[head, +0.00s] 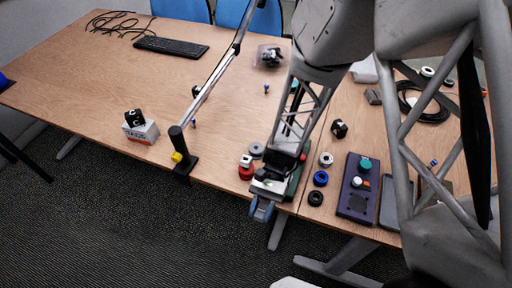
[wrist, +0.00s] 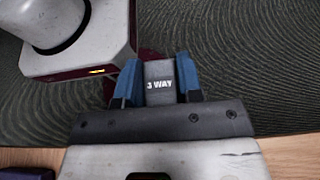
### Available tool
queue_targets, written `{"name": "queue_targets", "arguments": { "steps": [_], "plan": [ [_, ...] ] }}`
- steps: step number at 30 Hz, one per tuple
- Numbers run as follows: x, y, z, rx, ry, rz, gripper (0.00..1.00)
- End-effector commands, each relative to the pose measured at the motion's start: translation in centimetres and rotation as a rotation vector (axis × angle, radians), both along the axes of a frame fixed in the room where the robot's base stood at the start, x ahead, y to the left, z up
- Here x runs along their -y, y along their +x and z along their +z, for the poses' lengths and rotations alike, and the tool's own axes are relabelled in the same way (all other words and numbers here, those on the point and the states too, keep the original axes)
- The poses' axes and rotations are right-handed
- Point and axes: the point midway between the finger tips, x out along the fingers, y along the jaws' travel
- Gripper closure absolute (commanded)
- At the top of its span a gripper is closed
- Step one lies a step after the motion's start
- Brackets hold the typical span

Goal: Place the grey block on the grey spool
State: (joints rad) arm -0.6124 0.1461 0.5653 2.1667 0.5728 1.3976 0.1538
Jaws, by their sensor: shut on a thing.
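My gripper (head: 262,212) is past the table's front edge, over the carpet. In the wrist view its blue fingers (wrist: 158,88) are shut on the grey block (wrist: 160,73), which has "3 WAY" printed on it in white. In the head view I cannot make the block out clearly between the fingers. The grey spool (head: 256,150) lies on the table, behind my gripper and slightly left. It is apart from the gripper, and I see nothing on top of it.
A red spool (head: 246,173) is close to the grey spool. White (head: 326,159), blue (head: 320,178) and black (head: 315,198) spools stand to the right, near a dark control box (head: 357,190). A black post (head: 182,150) stands at the front edge. The table's left middle is mostly clear.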

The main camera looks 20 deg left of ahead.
Motion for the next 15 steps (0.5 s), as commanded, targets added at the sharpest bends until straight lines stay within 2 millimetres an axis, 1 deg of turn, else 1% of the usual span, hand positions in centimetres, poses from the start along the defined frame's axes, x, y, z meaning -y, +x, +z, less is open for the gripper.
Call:
{"name": "queue_targets", "arguments": {
  "steps": [3, 8, 15],
  "plan": [
    [-0.6, 0.2, 0.3, 0.001, 0.001, -0.154, 0.9],
    [-1.5, 0.7, 0.6, 0.001, 0.0, -0.357, 0.9],
    [-2.5, 2.2, 1.2, 0.001, 0.001, -0.656, 0.9]
  ]
}}
